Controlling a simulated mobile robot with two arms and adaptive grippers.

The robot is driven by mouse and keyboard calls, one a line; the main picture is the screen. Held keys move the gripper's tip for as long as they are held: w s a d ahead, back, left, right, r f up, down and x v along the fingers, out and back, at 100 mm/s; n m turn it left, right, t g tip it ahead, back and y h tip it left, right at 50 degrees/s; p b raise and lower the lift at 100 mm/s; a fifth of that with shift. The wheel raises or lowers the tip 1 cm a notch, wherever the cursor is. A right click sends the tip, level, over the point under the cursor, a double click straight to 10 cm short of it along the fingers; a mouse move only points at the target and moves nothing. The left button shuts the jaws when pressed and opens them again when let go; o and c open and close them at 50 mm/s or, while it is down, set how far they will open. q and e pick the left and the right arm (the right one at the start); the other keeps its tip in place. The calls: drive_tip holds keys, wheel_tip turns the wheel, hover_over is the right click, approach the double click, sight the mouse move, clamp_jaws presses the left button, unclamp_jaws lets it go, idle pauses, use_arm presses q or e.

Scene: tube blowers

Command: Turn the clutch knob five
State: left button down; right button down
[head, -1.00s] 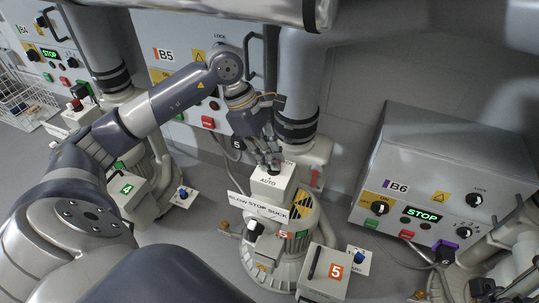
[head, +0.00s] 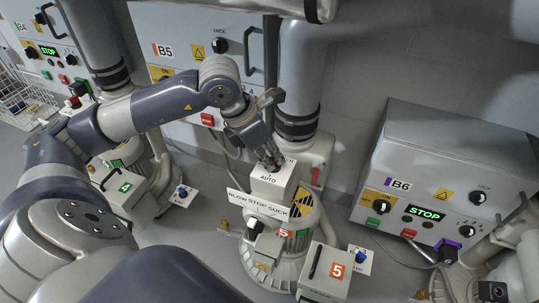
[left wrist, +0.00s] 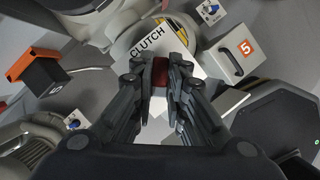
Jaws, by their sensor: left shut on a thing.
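The clutch knob five is a red knob (left wrist: 160,72) between my left fingertips in the left wrist view. It stands on a white box whose CLUTCH label (left wrist: 149,43) shows there. In the head view this white box (head: 272,184), marked AUTO, sits on top of blower five, beside the thick grey tube. My left gripper (head: 271,161) comes down on the box from above and is shut on the knob; its fingers hide most of the knob there. My right gripper is not in view.
A BLOW STOP SUCK plate (head: 257,204) stands just in front of the clutch box. A grey box marked 5 (head: 325,270) is in front to the right. Panel B5 (head: 185,30) is behind my left arm. Panel B6 (head: 430,145) stands at the right. Grey floor lies between.

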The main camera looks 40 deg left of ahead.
use_arm(q)
drive_tip(key=n, duration=0.1)
drive_tip(key=n+y, duration=0.1)
drive_tip(key=n, duration=0.2)
drive_tip(key=shift+d+t+y, duration=0.3)
drive_tip(key=shift+y, duration=0.1)
drive_tip(key=shift+d+n+y, duration=0.1)
drive_tip(key=shift+n+y, duration=0.6)
drive_tip(key=shift+n, duration=1.4)
drive_tip(key=c, duration=1.6)
unclamp_jaws()
drive_tip(key=shift+s, duration=0.1)
drive_tip(key=v, duration=1.2)
